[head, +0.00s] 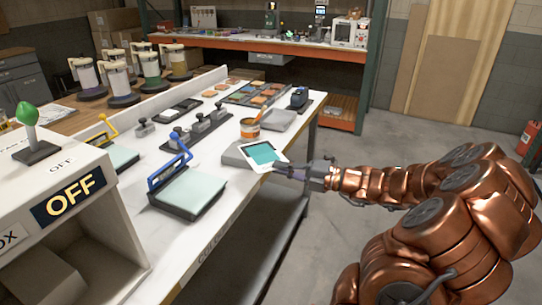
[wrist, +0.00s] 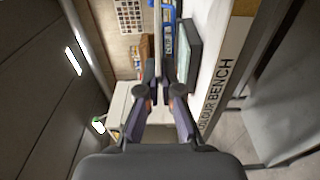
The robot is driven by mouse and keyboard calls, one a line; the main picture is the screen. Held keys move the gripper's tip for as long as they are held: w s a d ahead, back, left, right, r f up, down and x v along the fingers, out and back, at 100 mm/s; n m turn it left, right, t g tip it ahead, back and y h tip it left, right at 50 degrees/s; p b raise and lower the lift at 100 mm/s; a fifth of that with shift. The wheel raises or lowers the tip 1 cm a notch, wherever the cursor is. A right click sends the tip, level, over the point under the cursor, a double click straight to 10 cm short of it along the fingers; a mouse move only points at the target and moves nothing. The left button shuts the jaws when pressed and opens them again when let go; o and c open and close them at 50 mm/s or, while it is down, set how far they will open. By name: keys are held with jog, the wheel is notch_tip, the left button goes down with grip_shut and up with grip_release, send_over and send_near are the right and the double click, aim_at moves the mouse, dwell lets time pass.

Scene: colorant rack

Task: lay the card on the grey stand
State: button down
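The card (head: 262,155) is white with a teal patch. In the head view it is tilted at the front edge of the bench, over the right part of a low grey block, which looks like the grey stand (head: 232,154). My gripper (head: 283,168) reaches in from the right, its fingers at the card's near right edge. In the wrist view the gripper (wrist: 159,84) has its fingertips closed together on the card, seen nearly edge-on. I cannot tell whether the card touches the stand, and the card hides part of it.
A pad with a blue handle (head: 190,192) lies left of the stand. An orange-rimmed pot (head: 250,128) and a grey tray (head: 278,119) stand behind it. A box marked OFF (head: 75,200) is at the left.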

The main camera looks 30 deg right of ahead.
jog(key=w+d+f, duration=0.2)
jog(key=w, duration=0.3)
jog(key=w+d+f, duration=0.2)
jog(key=w+d, duration=0.1)
jog(key=w, duration=0.2)
jog(key=shift+w+d+f+p, duration=0.15)
jog(key=shift+f+p, duration=0.1)
jog(key=shift+p, duration=0.1)
jog(key=c, duration=1.3)
grip_release()
jog(key=shift+f, duration=0.15)
